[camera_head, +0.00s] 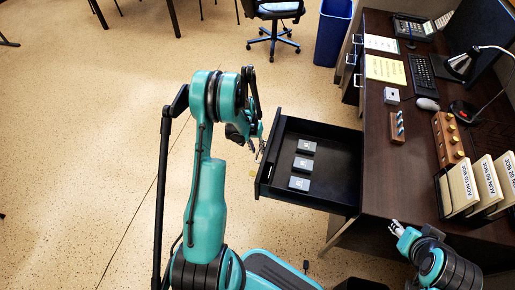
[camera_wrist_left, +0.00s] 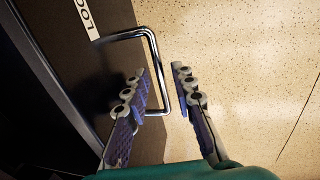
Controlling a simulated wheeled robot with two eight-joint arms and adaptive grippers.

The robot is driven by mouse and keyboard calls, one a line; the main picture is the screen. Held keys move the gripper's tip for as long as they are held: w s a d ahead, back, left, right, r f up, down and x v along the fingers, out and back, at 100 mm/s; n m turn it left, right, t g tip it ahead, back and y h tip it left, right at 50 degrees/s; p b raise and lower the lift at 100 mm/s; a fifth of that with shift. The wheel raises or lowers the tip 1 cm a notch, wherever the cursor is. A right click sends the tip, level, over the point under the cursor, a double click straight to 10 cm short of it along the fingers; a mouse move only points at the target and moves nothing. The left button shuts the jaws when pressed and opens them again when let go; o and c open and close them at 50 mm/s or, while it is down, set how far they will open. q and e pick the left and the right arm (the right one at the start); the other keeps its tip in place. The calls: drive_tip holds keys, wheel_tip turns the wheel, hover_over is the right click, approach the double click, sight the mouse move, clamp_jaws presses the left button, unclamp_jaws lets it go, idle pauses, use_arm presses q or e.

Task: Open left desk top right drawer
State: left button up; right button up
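A black drawer (camera_head: 272,185) stands pulled out from the dark desk (camera_head: 378,180), extending left over the floor. Its front panel (camera_wrist_left: 75,45) fills the left of the left wrist view, with a shiny metal U-shaped handle (camera_wrist_left: 155,62). My left gripper (camera_head: 258,150) is at the drawer's front. In the wrist view its two fingers (camera_wrist_left: 163,88) are apart, one on each side of the handle's bar; I cannot tell whether either touches it. My right gripper (camera_head: 396,228) is over the desk's near edge, too small to read.
Three small grey boxes (camera_head: 302,165) lie in the drawer. More drawer handles (camera_head: 351,59) show farther along the desk. A blue bin (camera_head: 332,32) and an office chair (camera_head: 277,14) stand beyond. File holders (camera_head: 460,189) stand on the desk.

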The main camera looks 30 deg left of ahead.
use_arm(q)
wheel_tip(320, 180, up, 12)
drive_tip(key=a, duration=0.2)
drive_tip(key=shift+s, duration=0.35)
drive_tip(key=shift+f, duration=0.1)
idle(0.3)
